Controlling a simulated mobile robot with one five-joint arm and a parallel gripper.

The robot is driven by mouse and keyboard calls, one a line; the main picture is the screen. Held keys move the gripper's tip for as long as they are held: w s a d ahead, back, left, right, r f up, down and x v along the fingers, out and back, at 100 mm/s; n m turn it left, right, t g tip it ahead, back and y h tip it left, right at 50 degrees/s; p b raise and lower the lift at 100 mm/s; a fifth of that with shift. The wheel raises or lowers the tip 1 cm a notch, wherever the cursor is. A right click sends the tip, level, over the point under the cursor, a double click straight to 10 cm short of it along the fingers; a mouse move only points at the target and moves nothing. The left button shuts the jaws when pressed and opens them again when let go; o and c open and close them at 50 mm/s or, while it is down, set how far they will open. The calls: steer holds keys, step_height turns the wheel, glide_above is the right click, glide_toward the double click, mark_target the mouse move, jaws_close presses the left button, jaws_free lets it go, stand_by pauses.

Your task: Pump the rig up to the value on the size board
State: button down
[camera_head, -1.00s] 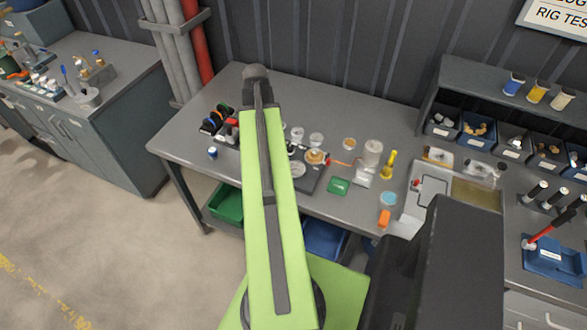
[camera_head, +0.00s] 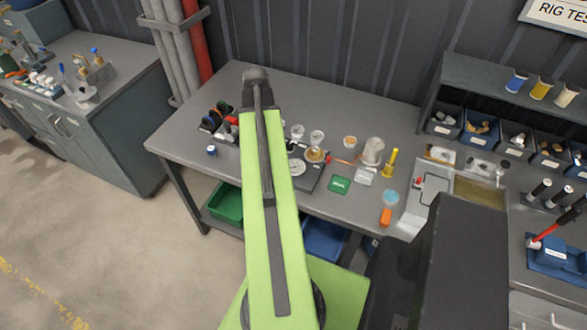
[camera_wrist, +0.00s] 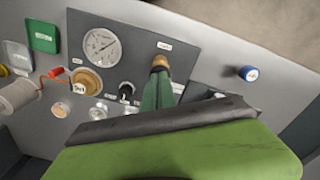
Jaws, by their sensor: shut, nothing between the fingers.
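The rig is a dark panel (camera_wrist: 135,35) on the grey bench. It carries a white round gauge (camera_wrist: 102,45); the needle reading is too small to tell. Beside the gauge stands a brass-coloured knob (camera_wrist: 159,62). My gripper (camera_wrist: 160,80) shows as dark green fingers, shut and empty, right at this knob; I cannot tell whether they touch it. A small black valve knob (camera_wrist: 126,88) sits near the gauge. In the head view the gauge (camera_head: 297,168) lies just right of my arm. A sign (camera_head: 558,12) at the top right is cut off, with no value readable.
A blue-capped item (camera_wrist: 248,73) stands right of the panel in the wrist view. Labelled bins (camera_head: 480,130) line the right bench.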

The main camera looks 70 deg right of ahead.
steer(key=shift+f+b, duration=0.7)
steer(key=shift+f, duration=0.15)
steer(key=shift+r, duration=0.1)
step_height(320, 180, up, 3)
steer(key=p, duration=0.3)
steer(key=shift+f+b, duration=1.55)
steer(key=shift+f, duration=0.1)
steer(key=shift+r+p, duration=1.65)
steer(key=shift+f, duration=0.2)
